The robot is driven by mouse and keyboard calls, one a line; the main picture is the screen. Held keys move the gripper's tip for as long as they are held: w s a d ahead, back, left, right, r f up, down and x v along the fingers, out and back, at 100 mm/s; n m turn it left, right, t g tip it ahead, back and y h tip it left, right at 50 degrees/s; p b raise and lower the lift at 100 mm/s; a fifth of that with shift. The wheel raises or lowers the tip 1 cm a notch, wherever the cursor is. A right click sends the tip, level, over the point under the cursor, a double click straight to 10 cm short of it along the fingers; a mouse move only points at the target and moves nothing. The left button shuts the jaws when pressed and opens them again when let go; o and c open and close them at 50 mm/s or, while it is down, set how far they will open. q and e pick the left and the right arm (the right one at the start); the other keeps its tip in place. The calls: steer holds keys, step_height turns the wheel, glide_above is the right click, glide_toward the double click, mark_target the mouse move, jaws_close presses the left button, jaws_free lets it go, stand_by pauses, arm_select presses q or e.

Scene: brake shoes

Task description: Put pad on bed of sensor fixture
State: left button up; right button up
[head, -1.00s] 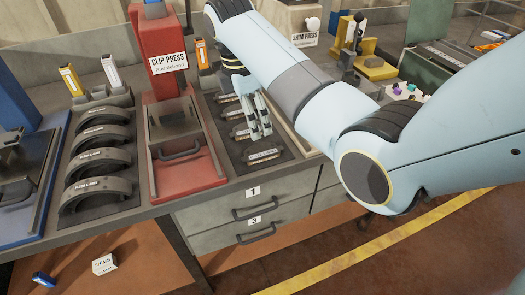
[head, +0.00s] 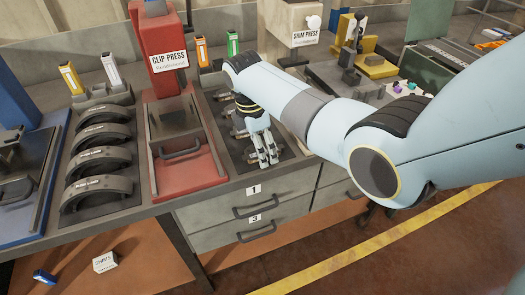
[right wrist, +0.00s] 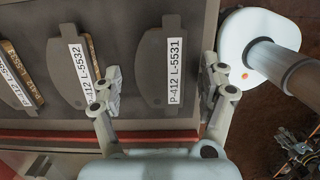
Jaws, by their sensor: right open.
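My right gripper (head: 263,157) is open at the front end of a dark tray of pads (head: 291,147). In the right wrist view its fingers (right wrist: 162,82) stand on either side of a grey pad (right wrist: 153,58) labelled P-412 L-5531, with nothing clearly held. A second pad labelled L-5532 (right wrist: 66,62) lies beside it, partly behind the left finger, and more pads lie further left. In the head view the gripper hides most of the nearest pad. I cannot tell for sure which station is the sensor fixture. My left gripper is not in view.
The red clip press (head: 165,75) stands just left of the tray, and a rack of curved brake shoes (head: 99,160) is further left. The cream shim press (head: 291,25) is behind my right arm. A grey station with coloured knobs (head: 405,87) is at right.

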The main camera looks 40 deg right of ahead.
steer(key=shift+c, duration=1.2)
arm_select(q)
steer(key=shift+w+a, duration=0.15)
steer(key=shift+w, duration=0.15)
arm_select(e)
steer(key=c, duration=1.3)
steer(key=shift+r, duration=0.15)
steer(key=r, duration=0.4)
steer(key=shift+s+r, duration=0.2)
steer(key=shift+s, duration=0.15)
steer(key=s+a+r+p, duration=0.1)
steer(key=s+a+r, duration=0.1)
steer(key=s+r, duration=0.6)
arm_select(q)
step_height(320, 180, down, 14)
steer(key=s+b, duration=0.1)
steer(key=b, duration=1.4)
arm_select(e)
steer(key=s+f, duration=0.1)
steer(key=f, duration=0.5)
steer(key=s+f, duration=0.1)
steer(key=f, duration=0.4)
steer(key=s+f, duration=0.1)
steer(key=f, duration=0.5)
steer(key=shift+d+f, duration=0.15)
steer(key=shift+f, duration=0.15)
